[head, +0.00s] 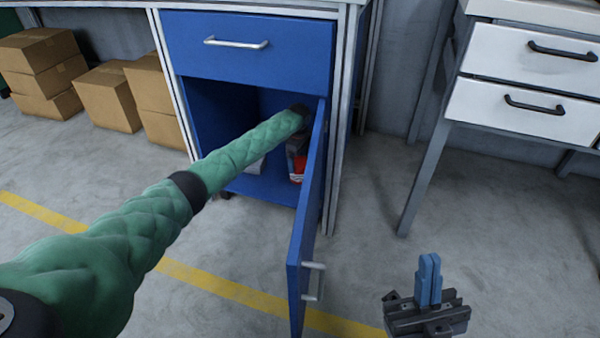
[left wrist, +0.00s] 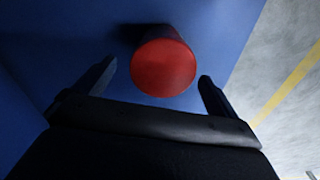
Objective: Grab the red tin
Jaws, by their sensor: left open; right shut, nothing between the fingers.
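The red tin (left wrist: 163,67) shows its round red face in the left wrist view, against the blue surface inside the cabinet. In the head view a bit of red (head: 298,166) shows low in the cabinet, mostly hidden by my left arm and the door. My left gripper (left wrist: 158,70) is open, with one finger on each side of the tin's near end in the picture. I see no contact, and the depth between them is hard to judge. My right gripper (head: 429,279) is shut and empty, outside the cabinet at the lower right of the head view.
The blue cabinet's door (head: 308,225) stands open on the right of my left arm. The drawer (head: 247,45) above is closed. A pale object (head: 256,165) lies inside the cabinet. Cardboard boxes (head: 108,97) stand at left; a white drawer unit (head: 530,75) stands at right.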

